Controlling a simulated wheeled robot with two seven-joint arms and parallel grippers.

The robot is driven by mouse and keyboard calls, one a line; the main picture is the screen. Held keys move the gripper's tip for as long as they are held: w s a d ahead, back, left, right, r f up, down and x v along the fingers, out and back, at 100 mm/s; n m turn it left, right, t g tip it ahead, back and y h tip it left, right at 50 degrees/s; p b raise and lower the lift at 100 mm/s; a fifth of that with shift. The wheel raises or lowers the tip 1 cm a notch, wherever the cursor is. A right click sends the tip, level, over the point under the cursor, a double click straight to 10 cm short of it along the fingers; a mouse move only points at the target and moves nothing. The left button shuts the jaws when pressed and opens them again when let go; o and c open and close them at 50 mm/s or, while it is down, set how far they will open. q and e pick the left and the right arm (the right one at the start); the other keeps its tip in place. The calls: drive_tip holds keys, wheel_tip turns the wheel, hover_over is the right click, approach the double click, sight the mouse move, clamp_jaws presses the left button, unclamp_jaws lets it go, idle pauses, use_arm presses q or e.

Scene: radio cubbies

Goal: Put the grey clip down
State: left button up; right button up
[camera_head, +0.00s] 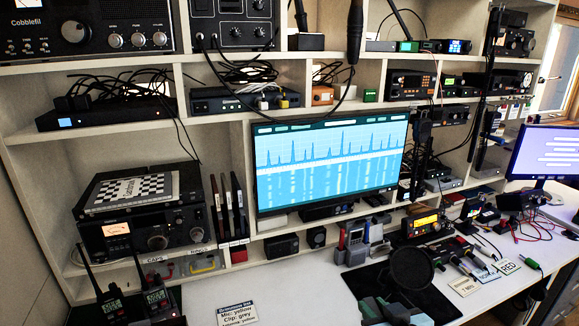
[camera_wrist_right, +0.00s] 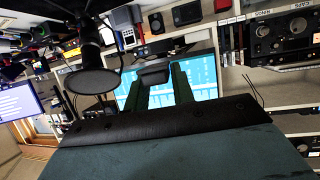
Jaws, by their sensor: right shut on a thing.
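My right gripper (camera_head: 388,307) is at the bottom edge of the head view, over the black mat (camera_head: 372,284) at the desk's front. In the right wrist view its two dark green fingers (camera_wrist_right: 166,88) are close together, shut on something. A sign (camera_head: 237,313) on the desk carries the lines "Mic: yellow" and "Clip: grey". My left gripper is not in view.
A round black pop filter (camera_head: 410,268) stands close behind my right gripper; it also shows in the wrist view (camera_wrist_right: 93,82). Handheld radios (camera_head: 152,298) stand at front left. A monitor (camera_head: 330,160) stands behind.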

drive_tip(key=s+d+r+m+h, duration=0.2)
drive_tip(key=s+d+r, duration=0.1)
drive_tip(key=s+r, duration=0.1)
drive_tip(key=shift+s+d+r+h, duration=0.2)
drive_tip(key=shift+d+r+h, duration=0.1)
drive_tip(key=shift+r, duration=0.35)
